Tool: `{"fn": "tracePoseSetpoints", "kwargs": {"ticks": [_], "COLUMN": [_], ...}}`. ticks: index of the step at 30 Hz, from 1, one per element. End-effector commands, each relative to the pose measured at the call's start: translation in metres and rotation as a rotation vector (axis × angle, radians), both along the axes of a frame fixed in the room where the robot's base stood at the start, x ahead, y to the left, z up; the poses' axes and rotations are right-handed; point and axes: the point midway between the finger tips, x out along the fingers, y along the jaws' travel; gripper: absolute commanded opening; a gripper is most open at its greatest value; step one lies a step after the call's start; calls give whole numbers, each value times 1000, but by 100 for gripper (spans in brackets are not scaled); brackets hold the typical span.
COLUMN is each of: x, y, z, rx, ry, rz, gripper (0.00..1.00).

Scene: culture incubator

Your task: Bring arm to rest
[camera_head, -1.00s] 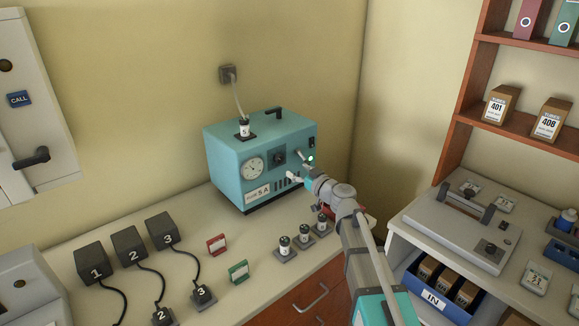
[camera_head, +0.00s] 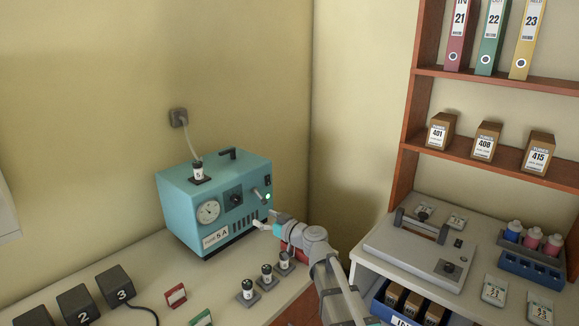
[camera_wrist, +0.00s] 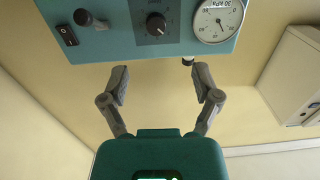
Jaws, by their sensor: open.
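My gripper (camera_wrist: 160,85) is open and empty in the wrist view, its two grey fingers spread apart. Beyond the fingertips is the teal incubator box (camera_wrist: 110,40) with its rocker switch, black knob (camera_wrist: 156,24) and round dial (camera_wrist: 217,20). In the head view the teal box (camera_head: 178,200) stands on the counter against the wall, with a green light lit on its front. My arm (camera_head: 315,250) reaches up from the bottom, and my gripper (camera_head: 268,226) is just in front of the box's right front. Whether it touches the box cannot be told.
Several small black-capped vials (camera_head: 267,275) stand on the counter below my arm. Numbered black blocks (camera_head: 118,290) and small red and green cards are at left. A grey lidded case (camera_head: 415,255) and a bottle rack (camera_head: 532,262) sit on the right cabinet, beneath shelves.

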Motion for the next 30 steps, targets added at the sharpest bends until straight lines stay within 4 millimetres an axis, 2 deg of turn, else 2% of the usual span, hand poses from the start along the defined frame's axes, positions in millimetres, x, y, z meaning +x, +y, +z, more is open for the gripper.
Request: {"fn": "tracePoseSetpoints", "kwargs": {"ticks": [8, 14, 23, 30], "x": [-34, -66, -117, -164], "y": [-25, -58, -131, -204], "z": [-29, -64, -112, -138], "rx": [-115, -246, -452, -602], "ry": [182, 409, 799, 1111], "rz": [68, 74, -63, -313], "gripper": [81, 81, 81, 81]}}
